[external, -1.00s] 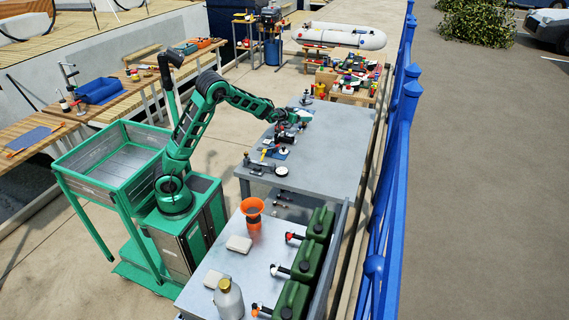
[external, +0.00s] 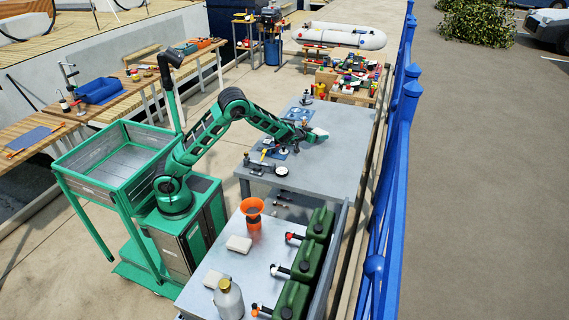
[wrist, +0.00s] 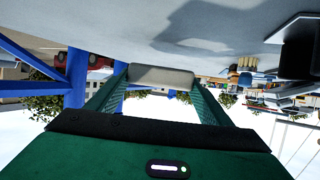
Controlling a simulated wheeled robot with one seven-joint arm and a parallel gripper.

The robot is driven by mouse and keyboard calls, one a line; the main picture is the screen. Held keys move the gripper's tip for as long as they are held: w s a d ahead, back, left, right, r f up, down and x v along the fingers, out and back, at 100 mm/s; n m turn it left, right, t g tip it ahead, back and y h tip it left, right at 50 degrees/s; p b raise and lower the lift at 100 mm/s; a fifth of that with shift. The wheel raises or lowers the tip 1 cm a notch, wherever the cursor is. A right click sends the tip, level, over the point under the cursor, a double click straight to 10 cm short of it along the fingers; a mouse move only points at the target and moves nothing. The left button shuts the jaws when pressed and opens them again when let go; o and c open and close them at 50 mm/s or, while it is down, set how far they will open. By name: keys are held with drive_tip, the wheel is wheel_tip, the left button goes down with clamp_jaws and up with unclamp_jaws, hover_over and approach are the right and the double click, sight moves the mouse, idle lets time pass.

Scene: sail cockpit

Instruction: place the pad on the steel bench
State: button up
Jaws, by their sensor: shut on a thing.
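My gripper (external: 318,135) is over the right part of the grey steel bench (external: 338,160) and is shut on a pale pad (external: 320,132). In the wrist view, which is upside down, the beige pad (wrist: 161,76) sits between the tips of the two green fingers (wrist: 158,85). The bench surface (wrist: 130,30) fills the top of that view, close to the pad, with a shadow on it. I cannot tell whether the pad touches the bench.
The bench's right side is clear. A nearer table holds green cans (external: 308,262), an orange funnel (external: 252,212) and pale blocks (external: 239,244).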

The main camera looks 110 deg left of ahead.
sight(317, 143)
drive_tip(key=shift+f, duration=1.85)
drive_tip(key=o, duration=1)
drive_tip(key=shift+f, duration=0.1)
drive_tip(key=v, duration=1.2)
drive_tip(key=shift+w+a+r, duration=0.1)
drive_tip(key=shift+r, duration=0.1)
